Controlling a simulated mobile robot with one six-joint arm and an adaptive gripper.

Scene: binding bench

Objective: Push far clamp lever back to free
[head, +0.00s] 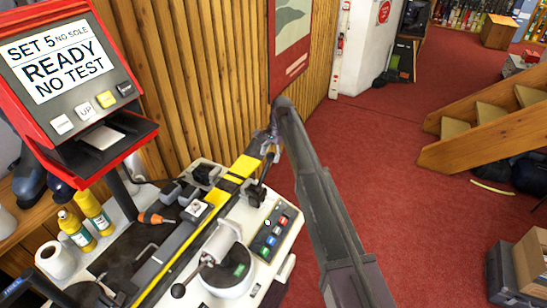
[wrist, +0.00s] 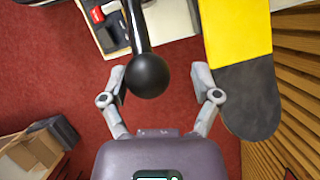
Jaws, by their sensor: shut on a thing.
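The far clamp lever (head: 264,172) rises from its dark clamp at the far end of the bench. Its round black knob (wrist: 148,76) shows large between my fingers in the wrist view, on a dark stem running up the picture. My gripper (head: 270,146) is at the top of this lever, shut on it. In the wrist view my gripper (wrist: 160,78) has a finger on each side of the knob; the knob sits closer to the left finger. The yellow and dark ski (head: 243,167) lies along the bench, its rounded end to the right of my gripper in the wrist view.
The near clamp lever (head: 180,289) has a black knob. A control panel (head: 270,236) with coloured buttons is on the bench. A red-framed display (head: 62,62) reads "READY". A ribbed wooden wall (head: 215,70) stands behind. Red carpet (head: 400,180) is open to the right.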

